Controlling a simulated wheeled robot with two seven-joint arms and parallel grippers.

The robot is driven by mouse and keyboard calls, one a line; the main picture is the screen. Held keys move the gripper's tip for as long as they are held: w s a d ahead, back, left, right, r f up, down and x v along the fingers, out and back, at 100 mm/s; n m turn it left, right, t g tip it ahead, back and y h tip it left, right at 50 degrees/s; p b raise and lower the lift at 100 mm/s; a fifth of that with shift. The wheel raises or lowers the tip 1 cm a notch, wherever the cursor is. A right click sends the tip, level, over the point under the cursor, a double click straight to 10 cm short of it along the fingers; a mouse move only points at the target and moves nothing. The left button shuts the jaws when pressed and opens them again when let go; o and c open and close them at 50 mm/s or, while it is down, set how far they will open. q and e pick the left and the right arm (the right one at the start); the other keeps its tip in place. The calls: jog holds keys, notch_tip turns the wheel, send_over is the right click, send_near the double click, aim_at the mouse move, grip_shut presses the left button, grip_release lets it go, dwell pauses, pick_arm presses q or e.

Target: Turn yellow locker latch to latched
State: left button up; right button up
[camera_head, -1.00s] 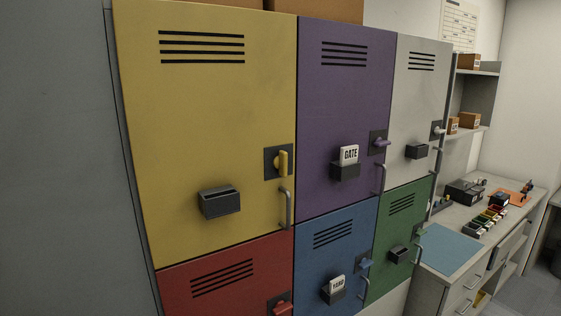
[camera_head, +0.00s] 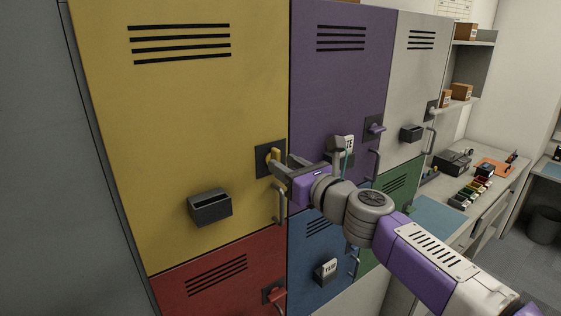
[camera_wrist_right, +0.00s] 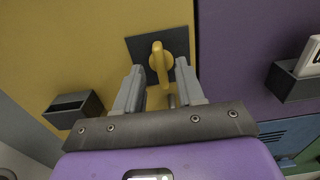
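The yellow locker (camera_head: 180,110) fills the left of the head view. Its yellow latch (camera_head: 275,157) sits on a dark plate at the door's right edge, above a grey handle (camera_head: 279,204). In the right wrist view the latch handle (camera_wrist_right: 158,62) stands upright, tilted only slightly. My right gripper (camera_head: 282,170) is at the latch, partly covering it in the head view. Its fingers (camera_wrist_right: 157,80) are open, one on each side of the latch's lower end; I cannot tell whether they touch it. My left gripper is not in view.
A dark card holder (camera_head: 210,208) is on the yellow door, left of the latch. The purple locker (camera_head: 340,95) with its own latch (camera_head: 376,128) is to the right. A red locker (camera_head: 215,285) is below. A counter with small items stands further right.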

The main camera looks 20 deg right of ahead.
jog(key=shift+x, duration=1.2)
grip_shut()
